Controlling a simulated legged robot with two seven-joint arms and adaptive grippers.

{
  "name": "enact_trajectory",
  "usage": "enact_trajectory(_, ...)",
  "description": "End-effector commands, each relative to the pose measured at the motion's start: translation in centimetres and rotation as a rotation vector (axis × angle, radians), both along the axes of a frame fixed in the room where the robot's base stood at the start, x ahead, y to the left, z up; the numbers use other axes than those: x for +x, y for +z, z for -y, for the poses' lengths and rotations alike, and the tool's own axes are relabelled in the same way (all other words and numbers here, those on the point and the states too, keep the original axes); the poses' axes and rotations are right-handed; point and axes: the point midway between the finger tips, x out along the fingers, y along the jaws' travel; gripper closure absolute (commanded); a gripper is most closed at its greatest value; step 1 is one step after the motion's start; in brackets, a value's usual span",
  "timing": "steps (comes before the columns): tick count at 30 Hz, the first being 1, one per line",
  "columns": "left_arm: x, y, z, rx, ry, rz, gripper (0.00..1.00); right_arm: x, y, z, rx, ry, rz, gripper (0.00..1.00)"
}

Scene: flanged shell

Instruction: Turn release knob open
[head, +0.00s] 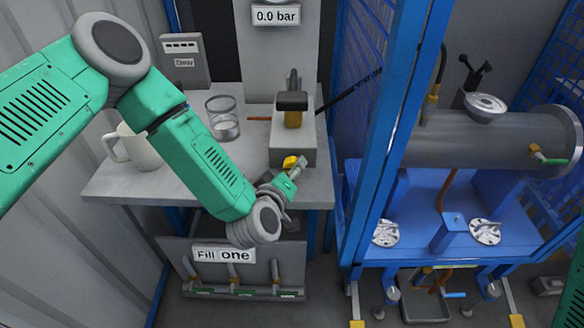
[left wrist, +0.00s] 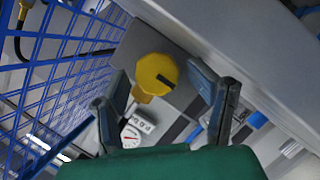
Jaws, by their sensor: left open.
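A yellow faceted knob (left wrist: 157,74) with a black mark on its face shows in the left wrist view, on the grey box. I take it to be the release knob. In the head view the yellow knob (head: 291,162) is at the front of the grey box (head: 291,145) on the shelf. My left gripper (left wrist: 158,84) is open, with its two fingers on either side of the knob in the left wrist view. I cannot tell whether they touch it. In the head view this gripper (head: 290,172) is partly hidden by its own wrist.
The shelf (head: 110,185) holds a white mug (head: 140,148) and a glass jar (head: 223,118). A gauge label (head: 276,15) reads 0.0 bar. A "Fill one" panel (head: 223,255) is below. A blue frame post (head: 392,130) and grey flanged cylinder (head: 480,140) stand to the right.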

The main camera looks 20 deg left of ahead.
Motion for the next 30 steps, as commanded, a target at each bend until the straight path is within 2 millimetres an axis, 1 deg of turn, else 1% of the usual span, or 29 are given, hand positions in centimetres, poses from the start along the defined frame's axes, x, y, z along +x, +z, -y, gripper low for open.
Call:
enact_trajectory(1,-0.8,0.1,0.0,0.000,-0.002,-0.003,0.43,0.0,0.0,0.0,0.000,0.000,0.000,1.00)
enact_trajectory(6,-3.4,0.9,0.0,-0.001,-0.002,-0.002,0.43,0.0,0.0,0.0,0.000,0.000,0.000,1.00)
enact_trajectory(12,-5.6,1.6,0.0,0.000,-0.001,0.000,0.43,0.0,0.0,0.0,0.000,0.000,0.000,1.00)
enact_trajectory(18,-6.2,1.8,0.0,0.000,0.000,0.001,0.43,0.0,0.0,0.0,0.000,0.000,0.000,1.00)
enact_trajectory(30,-6.2,1.8,0.0,0.000,-0.001,0.002,0.43,0.3,0.0,0.0,0.000,0.000,-0.001,1.00)
